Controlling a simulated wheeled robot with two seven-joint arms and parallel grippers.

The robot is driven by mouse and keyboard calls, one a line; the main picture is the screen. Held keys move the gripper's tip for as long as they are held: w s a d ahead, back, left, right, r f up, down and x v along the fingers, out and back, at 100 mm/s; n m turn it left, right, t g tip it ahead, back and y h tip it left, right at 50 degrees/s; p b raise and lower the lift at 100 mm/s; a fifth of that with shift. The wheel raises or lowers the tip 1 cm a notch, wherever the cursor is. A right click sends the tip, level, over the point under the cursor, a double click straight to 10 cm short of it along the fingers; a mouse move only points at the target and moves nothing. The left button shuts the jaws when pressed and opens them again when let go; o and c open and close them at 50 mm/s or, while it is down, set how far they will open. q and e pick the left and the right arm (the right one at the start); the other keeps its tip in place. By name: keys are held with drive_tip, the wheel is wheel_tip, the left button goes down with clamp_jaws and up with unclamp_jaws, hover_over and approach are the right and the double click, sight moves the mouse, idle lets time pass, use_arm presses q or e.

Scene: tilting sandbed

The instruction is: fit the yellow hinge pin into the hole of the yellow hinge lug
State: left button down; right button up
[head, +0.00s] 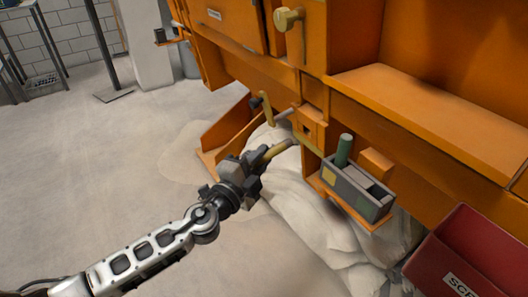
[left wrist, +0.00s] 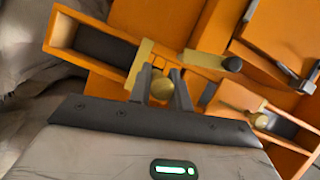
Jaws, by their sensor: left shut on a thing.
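My left gripper (head: 262,160) is shut on the yellow hinge pin (head: 278,150), which points up and right toward the orange machine. In the left wrist view the pin's round yellow end (left wrist: 162,88) shows between the two dark fingers (left wrist: 164,85). A yellow strip (head: 308,146) lies along the orange frame just beyond the pin. In the left wrist view a yellow part (left wrist: 140,66) stands right behind the pin; I cannot tell whether it is the hinge lug, and no hole shows clearly. The right gripper is not in view.
A yellow lever (head: 267,110) with a dark knob is just beyond the gripper. A grey caddy (head: 345,190) with a green cylinder (head: 343,150) sits on an orange shelf to the right. A red bin (head: 470,250) is at lower right.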

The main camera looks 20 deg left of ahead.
sight(276, 152)
use_arm(q)
drive_tip(key=shift+s, duration=0.15)
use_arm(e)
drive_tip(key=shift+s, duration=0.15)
use_arm(q)
drive_tip(key=shift+r, duration=0.1)
drive_tip(key=shift+w+d+r, duration=0.25)
drive_tip(key=shift+w+d, duration=0.6)
drive_tip(key=shift+w, duration=0.25)
drive_tip(key=shift+w+d, duration=0.3)
drive_tip(key=shift+w, duration=0.1)
drive_tip(key=shift+w+d, duration=0.15)
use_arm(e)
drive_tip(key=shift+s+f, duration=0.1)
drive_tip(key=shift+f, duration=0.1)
use_arm(q)
drive_tip(key=shift+r, duration=0.1)
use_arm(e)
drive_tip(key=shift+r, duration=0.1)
use_arm(q)
drive_tip(key=shift+w+d+r, duration=0.15)
drive_tip(key=shift+w+d, duration=0.35)
drive_tip(key=shift+w, duration=0.2)
